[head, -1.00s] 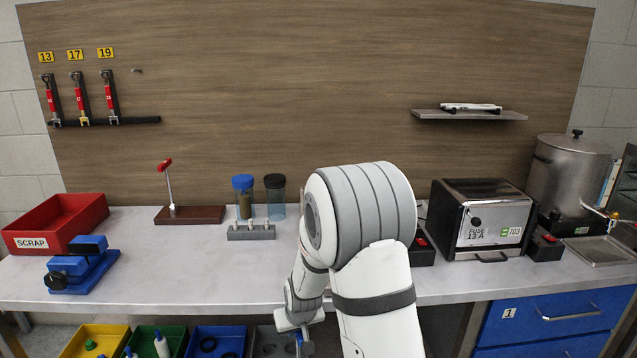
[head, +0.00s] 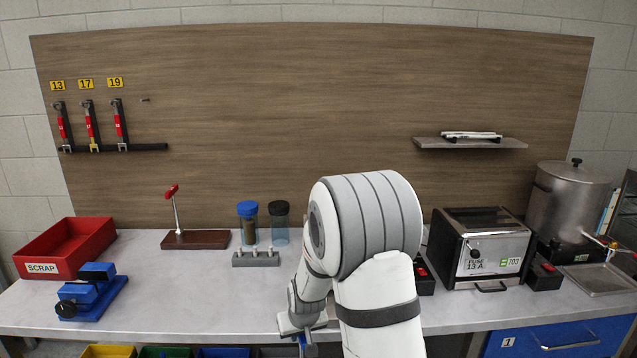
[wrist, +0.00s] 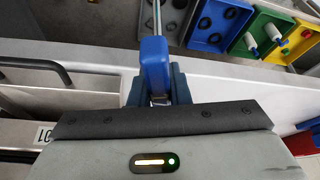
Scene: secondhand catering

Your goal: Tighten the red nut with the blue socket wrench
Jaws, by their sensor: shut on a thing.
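My gripper (wrist: 157,98) is shut on the blue handle (wrist: 155,62) of a tool in the wrist view. A bright metal shaft runs from the handle toward the top of the picture, and its far end is out of frame. I take this to be the blue socket wrench. In the head view my arm reaches down to the front edge of the bench, and the held tool is not clear there. I cannot make out a red nut in either view.
The bench (head: 205,290) holds a red scrap bin (head: 65,247), a blue clamp (head: 92,291), a red-handled tool on a wooden base (head: 195,239), lidded jars, a toaster (head: 485,250) and a pot (head: 570,205). Coloured bins (wrist: 218,22) sit below the edge. The bench's middle left is clear.

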